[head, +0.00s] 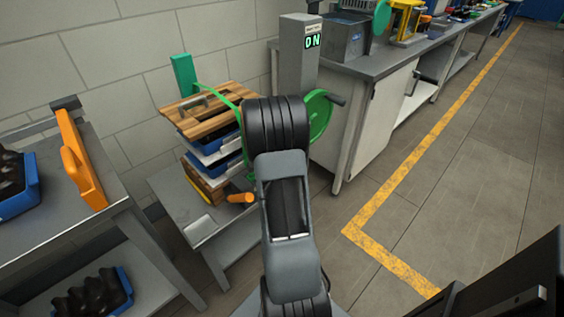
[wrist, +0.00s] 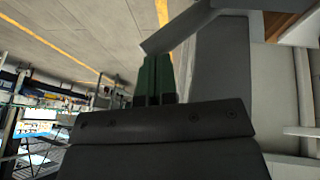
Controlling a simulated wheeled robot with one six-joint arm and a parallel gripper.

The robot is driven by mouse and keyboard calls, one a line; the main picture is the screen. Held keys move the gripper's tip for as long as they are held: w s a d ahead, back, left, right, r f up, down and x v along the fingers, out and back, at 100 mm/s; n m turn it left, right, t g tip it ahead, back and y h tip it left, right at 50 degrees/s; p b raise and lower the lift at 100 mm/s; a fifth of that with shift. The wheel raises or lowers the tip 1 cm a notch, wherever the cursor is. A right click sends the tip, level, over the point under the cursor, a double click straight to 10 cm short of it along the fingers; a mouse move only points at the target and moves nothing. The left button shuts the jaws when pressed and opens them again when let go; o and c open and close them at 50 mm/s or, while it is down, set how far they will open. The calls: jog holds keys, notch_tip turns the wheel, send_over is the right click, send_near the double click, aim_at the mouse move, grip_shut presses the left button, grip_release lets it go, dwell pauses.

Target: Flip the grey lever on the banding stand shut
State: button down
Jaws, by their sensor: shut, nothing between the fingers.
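The banding stand shows in the head view as a grey post (head: 297,62) with a lit display reading ON, and a green wheel (head: 321,112) with a dark handle beside it. My arm hides part of the stand. In the wrist view a grey slanting bar (wrist: 178,30) joins a wide grey surface (wrist: 222,80); it may be the lever, but I cannot be sure. My gripper (wrist: 156,62) shows there with its green fingers together and empty, just below the bar. I cannot tell whether they touch it. The head view hides the fingers behind my arm.
A stack of crates under a wooden lid (head: 188,112), with a green strap, sits on a low grey table (head: 165,185). A shelf with an orange board (head: 82,165) stands left. A workbench (head: 375,66) runs back right. Floor (head: 445,160) right of the arm is clear.

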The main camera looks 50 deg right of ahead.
jog(key=shift+s+a+f+m+t+b, duration=0.15)
jog(key=shift+s+f+t+b, duration=0.7)
jog(key=shift+b, duration=0.9)
jog(key=shift+s+a+f+m+t+b, duration=0.15)
jog(key=shift+s+f+t+b, duration=0.3)
jog(key=shift+s+f+b, duration=1)
jog(key=shift+w+d+r, duration=0.1)
jog(key=shift+w+r, duration=0.1)
jog(key=shift+r, duration=0.25)
jog(key=shift+r, duration=0.15)
